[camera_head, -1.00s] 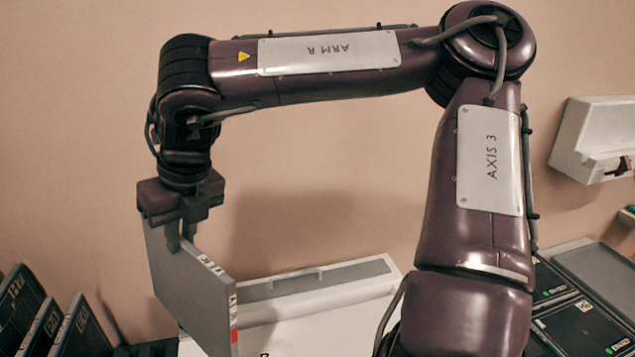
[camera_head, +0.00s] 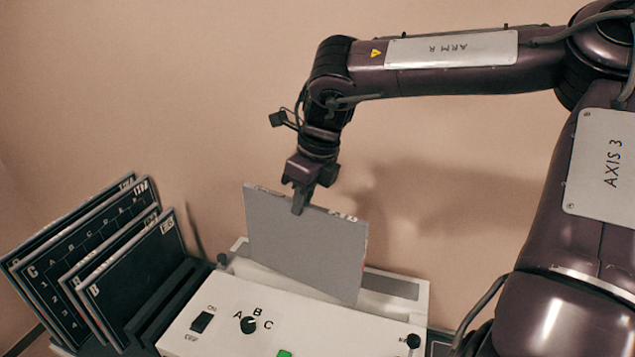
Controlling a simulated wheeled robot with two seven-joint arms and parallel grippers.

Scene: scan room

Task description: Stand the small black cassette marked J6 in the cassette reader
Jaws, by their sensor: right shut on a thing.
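My right gripper (camera_head: 301,203) is shut on the top edge of a flat grey cassette (camera_head: 303,245), which hangs upright and slightly tilted. Its plain grey face is toward me; the label at its upper right corner is too small to read, so I cannot tell whether it is J6. A bit of red shows on its right edge. The white cassette reader (camera_head: 243,292) is below, with an A, B, C dial and a grey strip along its back. The cassette overlaps the reader's back part in the picture; I cannot tell whether it touches. My left gripper is not in view.
A dark rack (camera_head: 172,301) at the left holds several black cassettes (camera_head: 135,270) leaning together, close beside the reader. Black knobs stand at the reader's corners. The wall is close behind. My right arm fills the right side.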

